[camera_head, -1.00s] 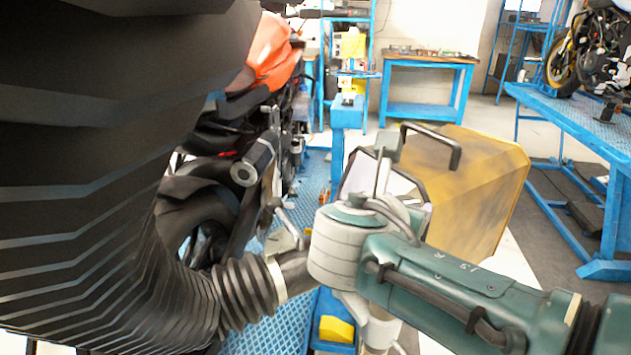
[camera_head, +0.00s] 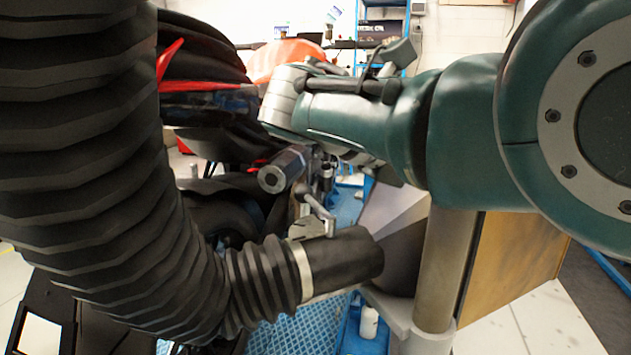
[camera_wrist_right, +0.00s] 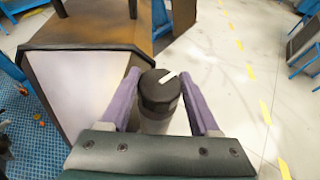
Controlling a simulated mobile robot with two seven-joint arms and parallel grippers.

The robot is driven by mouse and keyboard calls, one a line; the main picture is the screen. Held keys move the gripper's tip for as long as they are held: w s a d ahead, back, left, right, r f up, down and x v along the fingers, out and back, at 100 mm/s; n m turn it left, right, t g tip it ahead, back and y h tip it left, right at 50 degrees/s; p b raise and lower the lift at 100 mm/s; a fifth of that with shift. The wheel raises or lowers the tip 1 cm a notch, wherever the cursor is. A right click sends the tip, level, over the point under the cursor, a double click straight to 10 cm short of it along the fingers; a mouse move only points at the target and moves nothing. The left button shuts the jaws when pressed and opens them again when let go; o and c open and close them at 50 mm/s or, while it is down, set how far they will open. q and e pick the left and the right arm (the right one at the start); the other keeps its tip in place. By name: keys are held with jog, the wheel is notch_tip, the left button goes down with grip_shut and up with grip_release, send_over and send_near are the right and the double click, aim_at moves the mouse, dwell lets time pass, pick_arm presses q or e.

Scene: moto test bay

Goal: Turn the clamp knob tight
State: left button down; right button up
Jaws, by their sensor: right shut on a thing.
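In the right wrist view, a dark knob (camera_wrist_right: 160,88) with a white mark on its top sits on a grey cylinder. Whether this is the clamp knob's tightened position cannot be told. In the head view my green right arm crosses from the right and hides its gripper. A light clamp ring (camera_head: 305,270) sits around the black hose nozzle (camera_head: 345,265), with a small metal lever (camera_head: 318,212) above it. My left gripper is not in view.
A thick corrugated black hose (camera_head: 100,150) fills the left. A motorcycle (camera_head: 215,105) stands behind it, its silver exhaust end (camera_head: 280,172) near my right arm. A yellow-brown cabinet (camera_head: 515,260) stands at the right; it also shows in the wrist view (camera_wrist_right: 85,85). Clear floor lies right of it.

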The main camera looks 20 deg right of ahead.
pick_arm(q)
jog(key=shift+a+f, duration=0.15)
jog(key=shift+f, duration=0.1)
pick_arm(e)
jog(key=o, duration=1.4)
jog(key=shift+c, duration=0.2)
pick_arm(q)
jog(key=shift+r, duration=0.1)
